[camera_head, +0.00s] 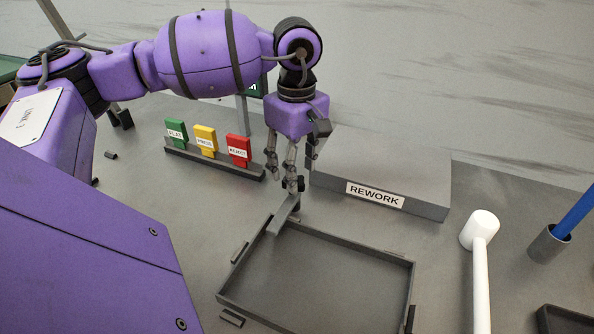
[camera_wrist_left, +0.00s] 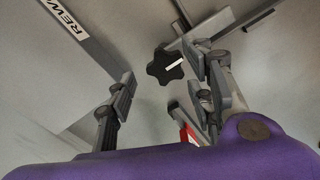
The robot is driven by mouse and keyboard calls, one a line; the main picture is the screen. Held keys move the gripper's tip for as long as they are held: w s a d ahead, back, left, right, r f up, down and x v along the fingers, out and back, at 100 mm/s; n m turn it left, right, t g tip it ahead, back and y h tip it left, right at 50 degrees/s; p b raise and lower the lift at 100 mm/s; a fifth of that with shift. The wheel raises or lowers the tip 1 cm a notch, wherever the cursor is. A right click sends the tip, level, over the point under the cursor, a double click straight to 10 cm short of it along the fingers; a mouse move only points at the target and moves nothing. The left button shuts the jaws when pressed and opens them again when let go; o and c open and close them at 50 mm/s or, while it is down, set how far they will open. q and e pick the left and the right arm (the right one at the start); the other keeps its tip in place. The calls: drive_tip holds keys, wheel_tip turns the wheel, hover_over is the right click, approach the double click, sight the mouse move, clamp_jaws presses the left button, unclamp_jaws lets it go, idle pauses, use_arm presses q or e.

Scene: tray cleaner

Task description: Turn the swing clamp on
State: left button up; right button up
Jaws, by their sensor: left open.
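The swing clamp's grey bar (camera_head: 284,214) lies at the far left corner of the tray (camera_head: 340,241), its near end over the tray's rim. Its dark star-shaped knob (camera_wrist_left: 165,70) with a white mark shows in the left wrist view; in the head view the fingers mostly hide it. My left gripper (camera_head: 288,186) points down over the clamp, open. In the left wrist view the knob appears between its spread fingers, apart from both; the height gap is hard to judge. My right gripper is in neither view.
A grey block labelled REWORK (camera_head: 390,165) stands close right of the left gripper. Green, yellow and red tags (camera_head: 205,140) stand in a rack to its left. A white mallet (camera_head: 480,230) and a holder with a blue handle (camera_head: 549,243) are at the right. The tray is empty.

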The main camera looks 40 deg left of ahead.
use_arm(q)
wheel_tip(320, 180, up, 10)
drive_tip(key=shift+r, duration=0.2)
idle(0.6)
